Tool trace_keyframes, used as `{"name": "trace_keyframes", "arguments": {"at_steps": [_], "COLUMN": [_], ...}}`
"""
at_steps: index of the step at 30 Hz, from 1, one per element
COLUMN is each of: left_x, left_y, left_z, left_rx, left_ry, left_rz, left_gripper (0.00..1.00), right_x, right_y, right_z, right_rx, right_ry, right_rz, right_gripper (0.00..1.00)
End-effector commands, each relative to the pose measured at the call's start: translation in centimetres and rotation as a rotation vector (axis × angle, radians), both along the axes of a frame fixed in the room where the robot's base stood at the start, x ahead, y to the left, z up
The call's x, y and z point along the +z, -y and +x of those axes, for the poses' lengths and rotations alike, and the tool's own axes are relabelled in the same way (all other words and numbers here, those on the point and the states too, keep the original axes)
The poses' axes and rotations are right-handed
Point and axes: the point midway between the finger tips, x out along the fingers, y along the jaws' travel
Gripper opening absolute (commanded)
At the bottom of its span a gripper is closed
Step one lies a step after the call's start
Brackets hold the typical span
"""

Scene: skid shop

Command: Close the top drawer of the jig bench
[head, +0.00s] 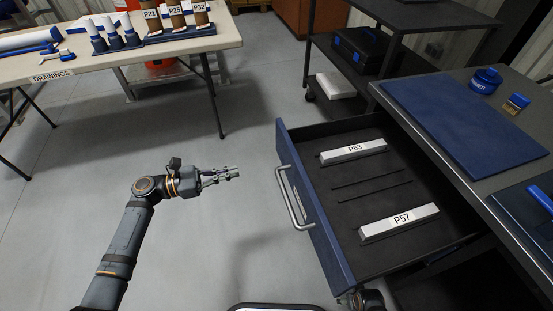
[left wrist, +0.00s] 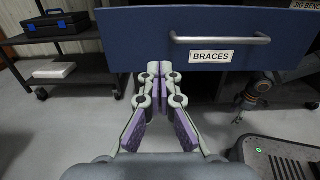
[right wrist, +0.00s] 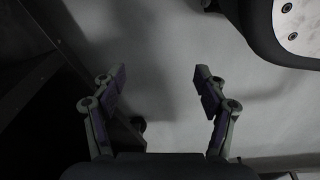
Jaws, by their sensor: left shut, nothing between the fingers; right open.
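The top drawer (head: 335,188) of the jig bench (head: 470,186) stands pulled out toward the left in the head view. Its blue front carries a silver handle (head: 291,198). In the drawer lie a block marked P63 (head: 353,151), a block marked P57 (head: 399,223) and two thin dark rods. My left gripper (head: 236,173) is shut and empty, to the left of the drawer front and apart from it. In the left wrist view, the drawer front (left wrist: 130,40) and its BRACES label (left wrist: 212,57) face the shut fingers (left wrist: 160,72). My right gripper (right wrist: 153,75) is open and empty above the floor.
A blue mat (head: 463,120), a blue tin (head: 485,80) and a brush (head: 517,102) lie on the bench top. A dark shelf cart (head: 345,65) stands behind the drawer. A white table (head: 115,50) with labelled parts stands at the back left. The floor left of the drawer is clear.

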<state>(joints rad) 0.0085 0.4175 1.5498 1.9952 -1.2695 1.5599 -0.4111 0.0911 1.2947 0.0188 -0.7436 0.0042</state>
Motion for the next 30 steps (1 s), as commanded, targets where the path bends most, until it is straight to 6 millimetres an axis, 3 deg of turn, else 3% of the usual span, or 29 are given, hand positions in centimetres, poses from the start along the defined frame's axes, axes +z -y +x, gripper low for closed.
{"name": "trace_keyframes", "arguments": {"at_steps": [5,21,30], "left_x": [0.0,0.0,-0.1], "left_y": [1.6,11.8,13.3], "left_z": [0.5,3.9,4.4], "left_rx": [0.002,0.004,0.004], "left_ry": [0.002,0.002,0.0], "left_rz": [-0.002,0.001,0.004], "left_gripper": [0.0,0.0,0.0], "right_x": [0.3,2.4,2.9], "right_y": [-0.1,-0.8,-1.0], "right_z": [0.3,1.9,2.0], "right_rx": [0.0,0.0,0.0], "right_ry": [0.001,-0.001,-0.006], "right_rz": [0.001,0.012,0.014], "right_gripper": [0.73,0.73,0.73]}}
